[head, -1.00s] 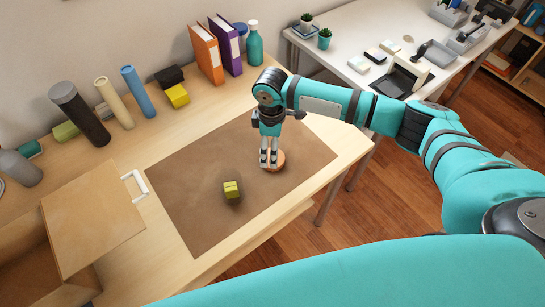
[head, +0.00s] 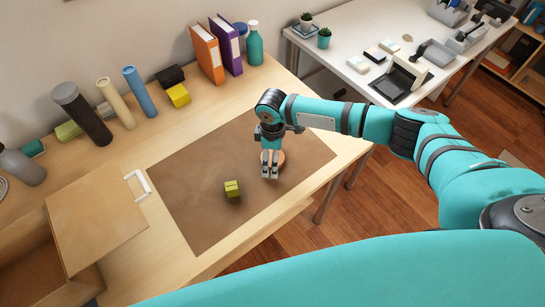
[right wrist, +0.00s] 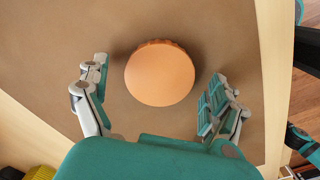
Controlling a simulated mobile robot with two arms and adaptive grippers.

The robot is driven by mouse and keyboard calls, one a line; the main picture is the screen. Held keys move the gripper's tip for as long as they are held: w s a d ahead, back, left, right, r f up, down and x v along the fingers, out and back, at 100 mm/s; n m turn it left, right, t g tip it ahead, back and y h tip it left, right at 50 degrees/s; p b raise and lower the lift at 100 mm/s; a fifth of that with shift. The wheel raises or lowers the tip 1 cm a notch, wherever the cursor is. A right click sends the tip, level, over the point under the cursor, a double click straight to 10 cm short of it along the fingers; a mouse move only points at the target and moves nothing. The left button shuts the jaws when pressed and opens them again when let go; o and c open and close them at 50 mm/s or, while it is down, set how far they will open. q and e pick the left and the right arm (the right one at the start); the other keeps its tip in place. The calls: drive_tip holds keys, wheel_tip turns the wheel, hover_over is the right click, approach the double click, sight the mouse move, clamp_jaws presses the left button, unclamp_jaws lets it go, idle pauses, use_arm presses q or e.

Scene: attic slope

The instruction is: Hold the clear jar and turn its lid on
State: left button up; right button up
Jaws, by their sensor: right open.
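An orange round lid (head: 280,157) with a ridged edge sits on the brown mat (head: 210,225), toward its right side. In the right wrist view the lid (right wrist: 160,80) lies just beyond my fingers, its smooth top facing the camera. My right gripper (head: 270,176) is open and empty, pointing down, with its fingers in front of part of the lid in the head view. In the right wrist view my right gripper (right wrist: 158,68) has its fingers spread to either side, apart from the lid. I cannot make out a clear jar. My left gripper is out of view.
A yellow-green block (head: 232,189) sits on the mat left of the lid. An open cardboard box (head: 95,220) and a white handle (head: 138,185) are at the left. Bottles, tubes and binders (head: 207,52) line the wall. Most of the mat is clear.

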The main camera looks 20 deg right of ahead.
drive_tip(key=c, duration=0.9)
drive_tip(key=shift+r, duration=0.1)
drive_tip(key=shift+c, duration=0.2)
drive_tip(key=shift+r, duration=0.45)
wheel_tip(320, 180, up, 2)
drive_tip(key=shift+r+b, duration=0.1)
drive_tip(key=shift+b, duration=0.45)
drive_tip(key=s+a, duration=0.2)
drive_tip(key=s, duration=0.3)
drive_tip(key=s+a+r+b, duration=0.1)
drive_tip(key=s+a, duration=0.1)
drive_tip(key=s, duration=0.3)
drive_tip(key=s+a+b, duration=0.1)
drive_tip(key=s+a, duration=0.1)
drive_tip(key=s, duration=0.3)
drive_tip(key=shift+r, duration=0.4)
drive_tip(key=shift+w, duration=0.1)
